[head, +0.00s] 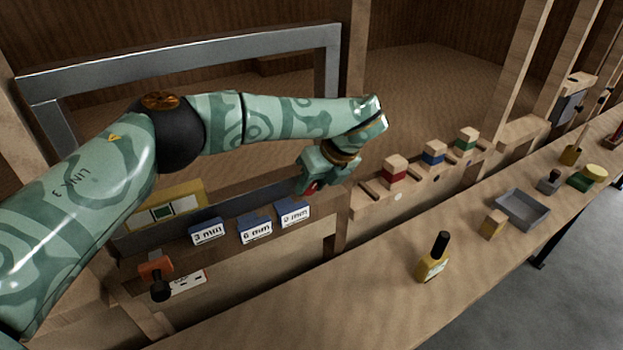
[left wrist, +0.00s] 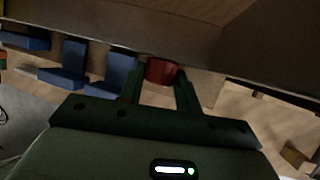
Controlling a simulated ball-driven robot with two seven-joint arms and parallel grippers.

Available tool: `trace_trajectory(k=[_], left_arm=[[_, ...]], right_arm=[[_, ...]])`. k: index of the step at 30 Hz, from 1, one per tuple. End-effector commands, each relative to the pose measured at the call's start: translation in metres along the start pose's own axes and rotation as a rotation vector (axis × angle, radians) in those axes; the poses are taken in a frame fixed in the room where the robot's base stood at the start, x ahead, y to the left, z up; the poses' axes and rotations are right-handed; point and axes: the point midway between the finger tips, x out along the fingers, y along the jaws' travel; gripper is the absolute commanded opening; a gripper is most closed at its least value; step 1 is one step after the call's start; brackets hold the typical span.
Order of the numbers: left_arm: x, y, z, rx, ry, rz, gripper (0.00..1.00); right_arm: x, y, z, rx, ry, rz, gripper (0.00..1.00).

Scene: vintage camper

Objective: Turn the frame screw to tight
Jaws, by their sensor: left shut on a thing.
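The frame screw shows as a red knob (head: 312,188) on the wooden frame rail below the metal-edged window opening, right of the label blocks. In the left wrist view the red knob (left wrist: 161,71) sits between the two dark green fingers. My left gripper (head: 314,182) is shut on it, and the gripper hides most of it in the head view. Any tight mark by the screw is not readable. My right gripper is in neither view.
Blue blocks labelled 3 mm (head: 207,232), 6 mm (head: 256,229) and 9 mm (head: 294,213) stand left of the knob. An orange-and-black handle (head: 157,275) is lower left. The bench (head: 380,285) holds a yellow bottle (head: 433,262) and a grey tray (head: 523,207); its near part is clear.

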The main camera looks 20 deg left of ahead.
Motion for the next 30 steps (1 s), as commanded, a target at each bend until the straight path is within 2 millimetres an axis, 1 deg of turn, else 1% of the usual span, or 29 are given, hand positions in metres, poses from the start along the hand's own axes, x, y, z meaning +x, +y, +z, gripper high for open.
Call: trace_trajectory(k=[7,8,9,10,18,21,23,26,30], left_arm=[[0.001,0.000,0.000,-0.001,0.001,0.002,0.10],[0.001,0.000,0.000,-0.001,0.001,0.002,0.39],[0.001,0.000,0.000,-0.001,0.001,0.002,0.50],[0.001,0.000,0.000,-0.001,0.001,0.002,0.55],[0.000,0.000,0.000,-0.001,0.000,0.000,0.55],[-0.007,0.000,0.000,-0.001,-0.001,-0.002,0.55],[-0.016,0.000,0.000,-0.001,-0.001,-0.002,0.55],[-0.038,0.000,0.001,-0.002,-0.004,-0.004,0.55],[-0.078,0.000,0.001,-0.002,-0.004,-0.003,0.55]], right_arm=[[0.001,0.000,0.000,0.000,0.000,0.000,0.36],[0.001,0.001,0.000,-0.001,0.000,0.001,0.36],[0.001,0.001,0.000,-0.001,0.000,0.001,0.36],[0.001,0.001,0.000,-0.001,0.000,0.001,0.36],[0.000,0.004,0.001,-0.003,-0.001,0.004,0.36],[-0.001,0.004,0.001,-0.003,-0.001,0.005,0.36],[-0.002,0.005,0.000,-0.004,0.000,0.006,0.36],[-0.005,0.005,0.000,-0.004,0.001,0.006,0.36],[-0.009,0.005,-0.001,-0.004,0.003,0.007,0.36]])
